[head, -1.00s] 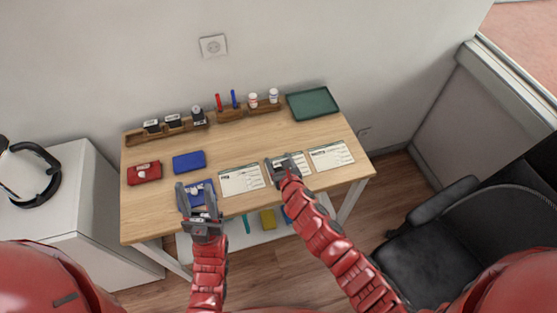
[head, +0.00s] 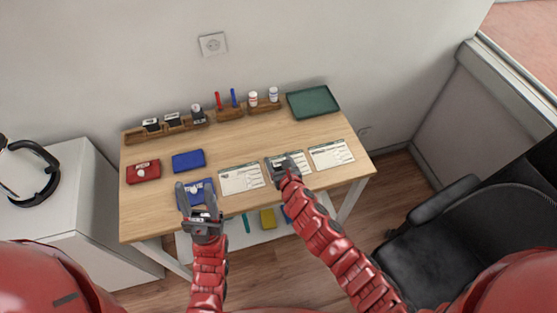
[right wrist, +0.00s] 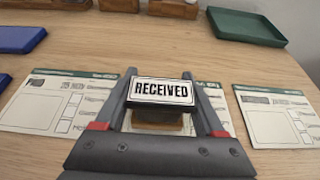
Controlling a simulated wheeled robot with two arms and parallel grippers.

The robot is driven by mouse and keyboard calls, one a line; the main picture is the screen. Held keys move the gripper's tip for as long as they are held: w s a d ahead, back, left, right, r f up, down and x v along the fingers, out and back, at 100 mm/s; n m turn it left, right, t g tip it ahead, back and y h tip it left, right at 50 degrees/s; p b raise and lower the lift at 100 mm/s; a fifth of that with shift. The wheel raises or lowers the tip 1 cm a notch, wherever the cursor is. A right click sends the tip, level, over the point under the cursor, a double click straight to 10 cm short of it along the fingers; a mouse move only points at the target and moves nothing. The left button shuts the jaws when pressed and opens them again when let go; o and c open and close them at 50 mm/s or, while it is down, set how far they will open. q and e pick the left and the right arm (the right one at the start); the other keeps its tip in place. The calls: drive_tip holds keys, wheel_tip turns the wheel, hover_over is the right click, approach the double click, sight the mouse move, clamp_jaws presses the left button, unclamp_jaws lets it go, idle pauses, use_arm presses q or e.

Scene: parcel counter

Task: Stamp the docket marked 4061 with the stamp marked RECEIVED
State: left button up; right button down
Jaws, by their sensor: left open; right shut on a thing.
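My right gripper (head: 282,165) is shut on the stamp marked RECEIVED (right wrist: 162,92), whose label faces the right wrist camera. It is over the middle docket (head: 301,159), one of three white dockets with green headers. I cannot tell whether the stamp touches the paper, and it covers part of that docket (right wrist: 95,126). The left docket (head: 242,181) and right docket (head: 331,155) lie flat on either side. Their numbers are too small to read. My left gripper (head: 197,190) is open and empty, in front of a blue pad (head: 207,185) at the desk's front left.
A wooden rack (head: 135,137) along the back holds several stamps, pens and small bottles. A green tray (head: 313,101) lies at the back right. A red pad (head: 143,172) and another blue pad (head: 188,161) lie left. The desk (head: 255,137) is clear behind the dockets.

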wheel_tip(320, 180, up, 6)
drive_tip(key=p, duration=0.5)
idle(0.4)
drive_tip(key=shift+f, duration=0.1)
